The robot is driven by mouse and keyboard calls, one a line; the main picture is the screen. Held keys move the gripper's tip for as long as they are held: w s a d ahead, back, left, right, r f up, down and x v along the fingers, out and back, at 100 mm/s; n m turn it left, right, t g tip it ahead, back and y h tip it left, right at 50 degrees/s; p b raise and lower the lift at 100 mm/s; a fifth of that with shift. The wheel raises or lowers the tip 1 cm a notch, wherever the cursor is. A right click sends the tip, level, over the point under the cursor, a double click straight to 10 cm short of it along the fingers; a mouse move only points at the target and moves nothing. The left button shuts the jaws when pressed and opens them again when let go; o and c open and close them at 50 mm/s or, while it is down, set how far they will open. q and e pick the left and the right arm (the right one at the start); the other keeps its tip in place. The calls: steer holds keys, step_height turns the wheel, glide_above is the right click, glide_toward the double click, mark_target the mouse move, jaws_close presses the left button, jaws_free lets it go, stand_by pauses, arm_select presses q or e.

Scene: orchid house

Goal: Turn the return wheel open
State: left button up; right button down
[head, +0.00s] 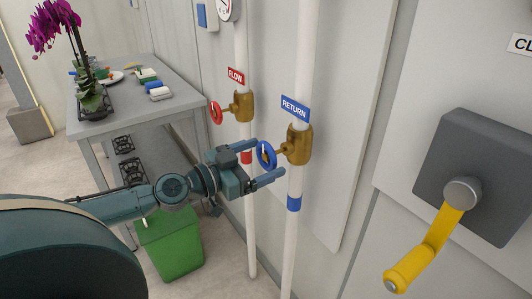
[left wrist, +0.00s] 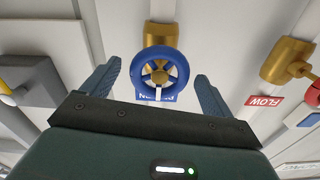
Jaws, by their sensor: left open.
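The return wheel (head: 267,155) is a small blue handwheel on a brass valve (head: 299,145), on a white pipe under a blue RETURN label (head: 295,108). In the left wrist view the blue wheel (left wrist: 160,75) sits between the two fingers, a little beyond them, with a white mark on its lower rim. My left gripper (head: 262,164) is open and empty, its blue fingers at either side of the wheel. I cannot tell whether they touch it. My right gripper is not in view.
The red flow wheel (head: 216,112) is on the pipe to the left, under a red FLOW label (head: 236,76). A yellow crank (head: 425,250) on a grey box (head: 474,177) stands to the right. A green bin (head: 171,245) and a grey table (head: 160,109) are at left.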

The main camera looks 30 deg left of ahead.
arm_select(q)
steer(key=shift+x, duration=0.85)
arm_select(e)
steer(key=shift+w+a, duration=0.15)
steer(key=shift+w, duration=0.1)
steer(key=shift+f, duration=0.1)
arm_select(q)
steer(key=c, duration=1)
steer(key=shift+p, duration=0.4)
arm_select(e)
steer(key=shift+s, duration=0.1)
